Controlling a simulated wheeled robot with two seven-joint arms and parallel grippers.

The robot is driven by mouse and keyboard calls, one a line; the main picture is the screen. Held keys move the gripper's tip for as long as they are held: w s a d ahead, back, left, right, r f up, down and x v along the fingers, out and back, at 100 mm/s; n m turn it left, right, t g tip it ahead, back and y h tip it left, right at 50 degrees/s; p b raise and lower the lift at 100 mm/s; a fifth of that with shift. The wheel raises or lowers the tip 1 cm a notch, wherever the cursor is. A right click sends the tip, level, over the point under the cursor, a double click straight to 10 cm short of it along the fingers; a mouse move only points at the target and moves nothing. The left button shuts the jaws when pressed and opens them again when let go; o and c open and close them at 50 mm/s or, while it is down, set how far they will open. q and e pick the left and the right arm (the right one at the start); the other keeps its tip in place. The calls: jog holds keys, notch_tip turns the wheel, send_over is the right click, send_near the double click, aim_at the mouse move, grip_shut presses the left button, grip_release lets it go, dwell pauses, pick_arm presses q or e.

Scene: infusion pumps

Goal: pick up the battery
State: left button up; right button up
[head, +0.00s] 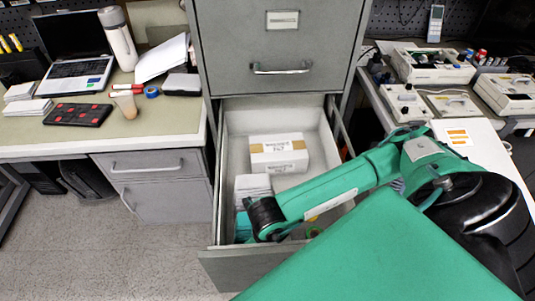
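I cannot make out a battery for certain. The grey cabinet's lower drawer (217,170) is pulled open. Inside lie a white carton (279,153) with brown bands, a white stack (253,187) at the left, and a small green and yellow item (312,231) near the front, partly hidden by my arm. My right arm (335,190), green with a black joint, comes from the right over the drawer. Its far end is low at the drawer's front left; its fingers cannot be made out. My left gripper is not in view.
The shut upper drawer (280,45) is above the open one. A left desk (150,135) holds a laptop (78,65), a white bottle (118,38) and a dark red-dotted tray (78,114). Several pale devices (432,66) stand on the right bench. Floor at lower left is clear.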

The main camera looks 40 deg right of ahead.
jog(key=shift+f, duration=0.2)
grip_shut()
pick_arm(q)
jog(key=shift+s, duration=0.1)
pick_arm(e)
jog(key=shift+r, duration=0.15)
